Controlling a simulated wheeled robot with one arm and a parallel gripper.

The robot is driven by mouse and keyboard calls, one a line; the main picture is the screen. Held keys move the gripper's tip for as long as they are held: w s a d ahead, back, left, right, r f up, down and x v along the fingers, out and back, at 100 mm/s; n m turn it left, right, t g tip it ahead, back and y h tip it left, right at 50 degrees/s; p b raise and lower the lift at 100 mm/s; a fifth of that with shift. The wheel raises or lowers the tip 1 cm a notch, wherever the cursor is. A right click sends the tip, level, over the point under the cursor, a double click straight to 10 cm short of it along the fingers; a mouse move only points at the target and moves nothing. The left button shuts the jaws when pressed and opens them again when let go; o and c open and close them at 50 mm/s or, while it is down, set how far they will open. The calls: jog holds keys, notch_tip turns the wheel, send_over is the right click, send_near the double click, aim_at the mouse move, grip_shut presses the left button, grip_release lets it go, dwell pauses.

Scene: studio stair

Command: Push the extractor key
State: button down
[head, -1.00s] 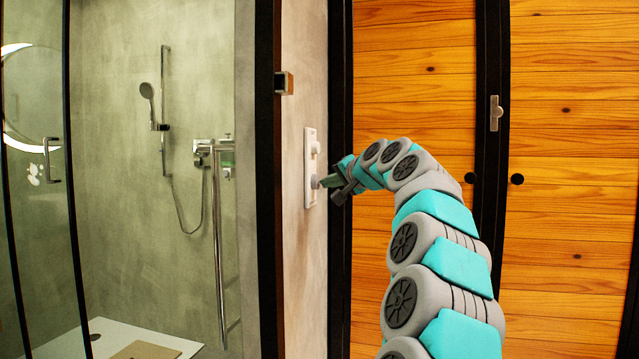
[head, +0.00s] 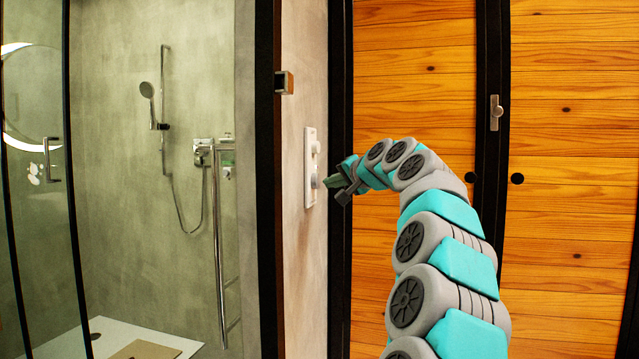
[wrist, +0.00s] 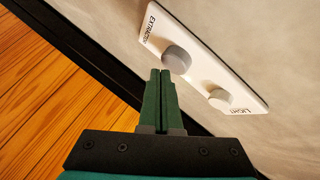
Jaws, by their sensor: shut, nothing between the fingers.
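The white switch plate (head: 309,190) is on the grey wall, with two round grey knobs. In the wrist view the larger knob, beside the word EXTRACTOR, is the extractor key (wrist: 176,60). The smaller light key (wrist: 219,98) is beside the word LIGHT. My gripper (wrist: 160,72) is shut and empty, its green fingertips just below and left of the extractor key in the picture. In the head view my gripper (head: 328,182) is close to the lower knob, the extractor key (head: 316,182). I cannot tell whether the tips touch it.
A black post (head: 341,270) stands right of the wall section, with wooden panels (head: 415,80) beyond. A glass shower enclosure with a shower head (head: 147,90) is at left. A metal latch block (head: 284,83) sticks out above the plate.

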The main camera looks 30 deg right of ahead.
jog(key=shift+s+d, duration=0.2)
jog(key=shift+s, duration=0.1)
jog(key=shift+d, duration=0.1)
jog(key=s+d, duration=0.3)
jog(key=s, duration=0.1)
jog(key=shift+s+d, duration=0.3)
jog(key=shift+d, duration=0.05)
